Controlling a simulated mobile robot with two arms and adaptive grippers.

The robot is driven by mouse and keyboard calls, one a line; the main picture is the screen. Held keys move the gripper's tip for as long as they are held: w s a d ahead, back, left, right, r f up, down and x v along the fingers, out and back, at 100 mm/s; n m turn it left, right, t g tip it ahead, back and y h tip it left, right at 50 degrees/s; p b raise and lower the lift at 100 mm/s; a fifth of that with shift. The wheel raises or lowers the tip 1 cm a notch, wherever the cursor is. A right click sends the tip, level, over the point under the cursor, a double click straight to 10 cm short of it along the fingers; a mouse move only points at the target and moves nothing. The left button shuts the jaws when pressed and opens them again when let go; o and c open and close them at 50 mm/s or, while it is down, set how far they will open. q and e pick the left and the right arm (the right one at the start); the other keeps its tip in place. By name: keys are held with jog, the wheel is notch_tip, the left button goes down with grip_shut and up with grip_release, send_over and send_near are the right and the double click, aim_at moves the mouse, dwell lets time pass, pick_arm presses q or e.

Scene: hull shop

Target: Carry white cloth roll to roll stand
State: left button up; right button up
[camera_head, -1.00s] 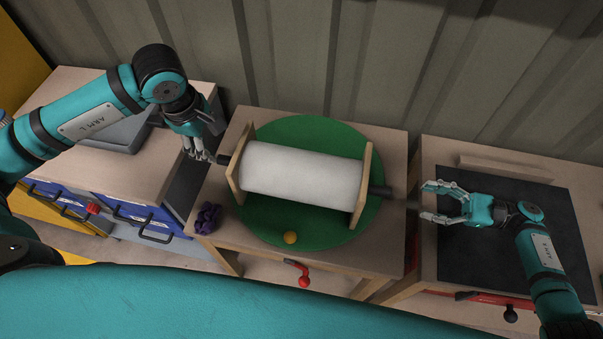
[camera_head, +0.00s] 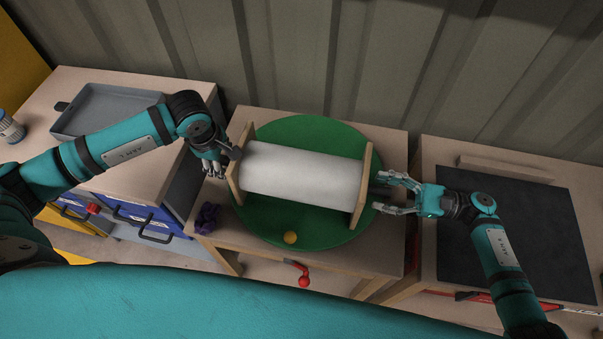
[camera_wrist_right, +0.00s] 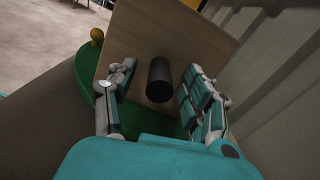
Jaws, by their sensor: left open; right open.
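The white cloth roll (camera_head: 300,175) lies level between two upright wooden end boards (camera_head: 362,180) on a round green mat (camera_head: 330,133). Its dark core end (camera_wrist_right: 160,80) sticks out through the right board. My right gripper (camera_head: 384,192) is open at that right end. In the right wrist view its fingers (camera_wrist_right: 155,92) stand apart on either side of the core end, with no grip on it visible. My left gripper (camera_head: 222,168) is open at the left board, close to the roll's left end. The left core end is largely hidden by its fingers.
A grey tray (camera_head: 100,108) is on the left bench. A black mat (camera_head: 530,235) covers the right table. A ribbed wall (camera_head: 400,60) stands behind.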

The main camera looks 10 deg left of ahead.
pick_arm(q)
grip_shut()
pick_arm(e)
grip_shut()
pick_arm(q)
jog(key=shift+w, duration=0.1)
pick_arm(e)
jog(key=shift+w, duration=0.1)
